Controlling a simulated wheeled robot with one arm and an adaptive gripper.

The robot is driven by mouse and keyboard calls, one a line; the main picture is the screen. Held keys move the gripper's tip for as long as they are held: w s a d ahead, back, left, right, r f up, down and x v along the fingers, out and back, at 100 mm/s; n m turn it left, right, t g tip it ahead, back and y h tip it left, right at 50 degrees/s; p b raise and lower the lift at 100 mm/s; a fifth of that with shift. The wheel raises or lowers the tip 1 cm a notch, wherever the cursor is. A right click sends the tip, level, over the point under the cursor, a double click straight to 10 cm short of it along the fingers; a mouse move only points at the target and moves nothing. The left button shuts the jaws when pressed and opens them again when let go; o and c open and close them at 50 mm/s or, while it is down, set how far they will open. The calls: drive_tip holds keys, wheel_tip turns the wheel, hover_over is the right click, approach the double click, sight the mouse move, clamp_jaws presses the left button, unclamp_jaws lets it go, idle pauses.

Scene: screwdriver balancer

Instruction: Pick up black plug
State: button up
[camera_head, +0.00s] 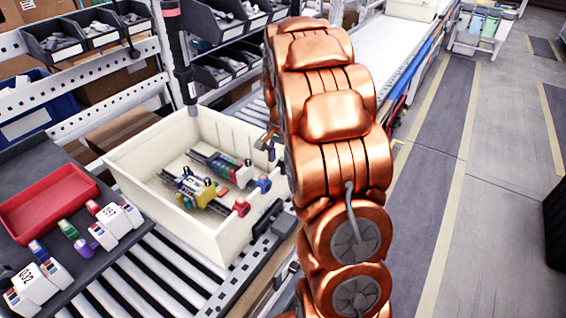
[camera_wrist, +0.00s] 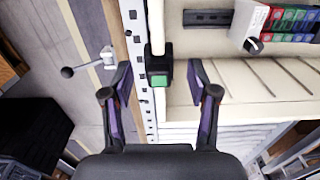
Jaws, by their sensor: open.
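My gripper (camera_wrist: 160,68) is open and empty in the wrist view, with its two dark purple-sided fingers spread apart. It is above the conveyor's side rail, next to the cream bin (camera_wrist: 240,116). A black block with a green face (camera_wrist: 159,76) appears between the fingertips. A small black rounded piece (camera_wrist: 254,46), possibly the black plug, shows inside the bin beside the coloured terminal blocks (camera_wrist: 292,22). In the head view, the bin (camera_head: 140,160) holds rail-mounted coloured blocks (camera_head: 197,187).
A dark tray left of the bin carries a red tray (camera_head: 45,205), white numbered blocks (camera_head: 118,222) and small coloured pieces. A dark post (camera_head: 178,75) rises behind the bin. Shelves with black bins (camera_head: 85,35) stand at the back. The floor (camera_head: 440,190) on the right is clear.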

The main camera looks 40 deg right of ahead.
sight(282, 159)
drive_tip(key=shift+f, duration=0.3)
drive_tip(key=c, duration=1.1)
drive_tip(key=shift+r, duration=0.1)
drive_tip(key=shift+w+r, duration=0.1)
drive_tip(key=shift+r, duration=0.1)
clamp_jaws()
wheel_tip(282, 159, up, 10)
drive_tip(key=b, duration=0.3)
drive_tip(key=shift+f, duration=0.25)
